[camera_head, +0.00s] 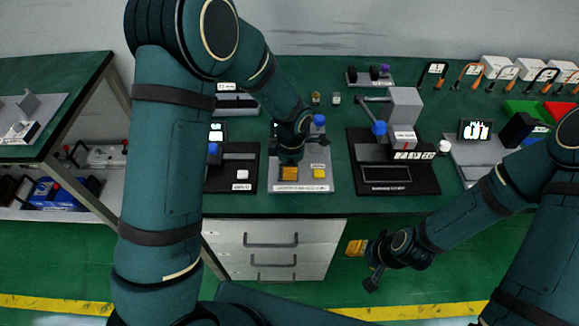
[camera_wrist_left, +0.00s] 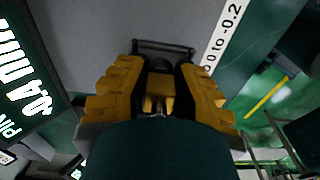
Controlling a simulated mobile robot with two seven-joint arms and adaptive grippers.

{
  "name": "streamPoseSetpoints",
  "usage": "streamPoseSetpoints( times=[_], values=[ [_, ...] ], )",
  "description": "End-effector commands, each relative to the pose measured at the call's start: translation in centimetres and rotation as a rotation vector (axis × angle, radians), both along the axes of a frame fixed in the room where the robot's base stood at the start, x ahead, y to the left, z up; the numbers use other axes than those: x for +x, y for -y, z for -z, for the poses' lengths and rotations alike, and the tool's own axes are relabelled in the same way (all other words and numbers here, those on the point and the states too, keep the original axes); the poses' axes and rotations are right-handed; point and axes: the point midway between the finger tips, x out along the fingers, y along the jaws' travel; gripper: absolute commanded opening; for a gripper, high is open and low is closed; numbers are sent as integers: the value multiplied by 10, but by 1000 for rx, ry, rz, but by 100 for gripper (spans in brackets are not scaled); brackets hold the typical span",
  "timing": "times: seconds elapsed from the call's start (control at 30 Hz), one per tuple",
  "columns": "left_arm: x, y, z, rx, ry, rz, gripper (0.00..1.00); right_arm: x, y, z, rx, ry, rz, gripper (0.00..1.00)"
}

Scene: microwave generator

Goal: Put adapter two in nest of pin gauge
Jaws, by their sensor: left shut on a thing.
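My left gripper (camera_head: 289,173) is low over a grey plate station (camera_head: 327,150) in the middle of the bench. In the left wrist view its yellow fingers (camera_wrist_left: 159,96) are shut on a small brass-coloured piece (camera_wrist_left: 158,84), which seems to be the adapter. The piece is mostly hidden by the fingers, and I cannot tell whether it touches the station. The wrist view shows a "PIN" display (camera_wrist_left: 25,80) and a label ending "0 to -0.2" (camera_wrist_left: 221,38). I cannot make out the nest. My right gripper (camera_head: 364,264) hangs in front of the bench; its fingers are unclear.
A black-based station (camera_head: 240,160) stands left, and a grey press-like device (camera_head: 404,110) stands right. Two small pieces (camera_head: 315,98) (camera_head: 336,99) stand behind. White drawers (camera_head: 272,245) are below.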

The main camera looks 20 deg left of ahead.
Motion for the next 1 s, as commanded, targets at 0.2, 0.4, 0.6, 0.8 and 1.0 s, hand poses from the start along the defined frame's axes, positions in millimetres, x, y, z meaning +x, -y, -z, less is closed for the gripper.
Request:
streamPoseSetpoints(
  times=[0.2,0.4,0.6,0.8,1.0],
  values=[
    [0,0,7,0,0,0,0,-2,0,7,1,-4,-3,47],
    [-1,0,14,0,-3,0,0,-4,-1,13,2,-8,-6,47],
    [-3,0,15,2,-9,0,48,-4,-1,12,2,-8,-6,47],
    [-3,0,15,1,-10,1,48,-4,-1,12,2,-8,-6,47],
    [-4,0,7,1,-12,2,48,-2,0,3,0,-4,-3,47]
  ],
)
